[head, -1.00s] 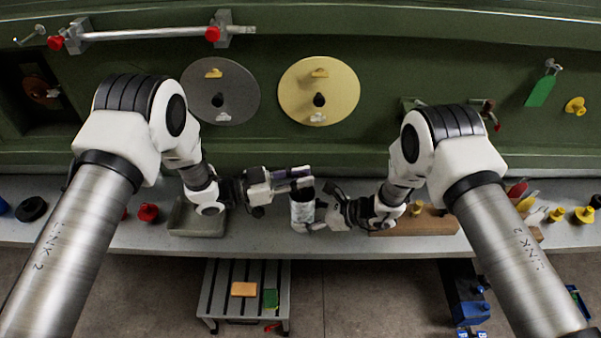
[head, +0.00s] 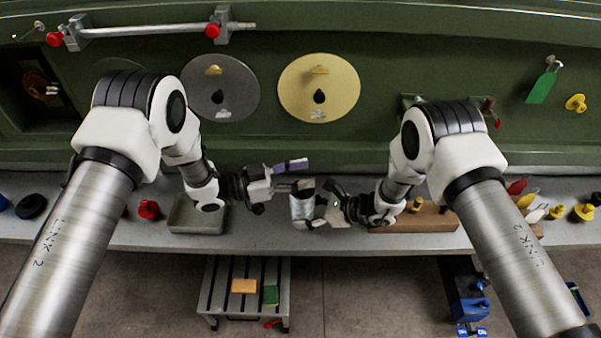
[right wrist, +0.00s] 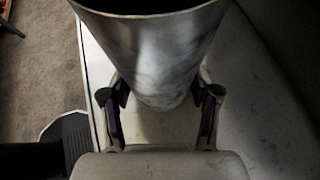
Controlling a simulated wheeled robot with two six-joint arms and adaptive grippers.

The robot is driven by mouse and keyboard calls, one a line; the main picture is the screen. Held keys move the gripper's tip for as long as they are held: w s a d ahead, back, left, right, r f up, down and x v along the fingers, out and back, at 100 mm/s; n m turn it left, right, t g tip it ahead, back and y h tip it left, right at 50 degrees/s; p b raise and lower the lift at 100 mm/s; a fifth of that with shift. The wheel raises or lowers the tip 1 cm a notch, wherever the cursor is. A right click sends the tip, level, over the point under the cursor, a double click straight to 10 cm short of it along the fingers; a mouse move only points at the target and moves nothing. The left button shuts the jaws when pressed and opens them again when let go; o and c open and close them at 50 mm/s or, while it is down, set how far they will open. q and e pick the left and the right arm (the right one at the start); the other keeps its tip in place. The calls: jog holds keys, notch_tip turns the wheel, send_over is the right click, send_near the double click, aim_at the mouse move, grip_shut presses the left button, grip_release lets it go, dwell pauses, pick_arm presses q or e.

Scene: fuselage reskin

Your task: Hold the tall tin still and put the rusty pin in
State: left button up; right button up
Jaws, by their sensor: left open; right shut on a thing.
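The tall tin (head: 302,208) is a grey, mottled cylinder above the front part of the bench. My right gripper (head: 322,208) is shut on the tin from the right. In the right wrist view the tin (right wrist: 160,55) stands between the two fingers, its dark mouth at the top edge; its inside cannot be made out. My left gripper (head: 296,175) is open just above the tin's mouth, its fingers spread apart and pointing right. I cannot make out the rusty pin in either view.
A grey tray (head: 190,217) sits left of the tin, under my left arm. A wooden block (head: 435,219) with a yellow knob lies to the right. A red knob (head: 149,210) is at the left. Yellow and red parts crowd the bench's right end. The green fuselage wall rises behind.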

jog(key=o, duration=0.9)
pick_arm(q)
notch_tip(320, 180, up, 8)
dwell(0.3)
pick_arm(e)
jog(key=v, duration=1.2)
jog(key=shift+d, duration=0.1)
pick_arm(q)
jog(key=shift+f, duration=0.1)
pick_arm(e)
jog(key=shift+f, duration=0.15)
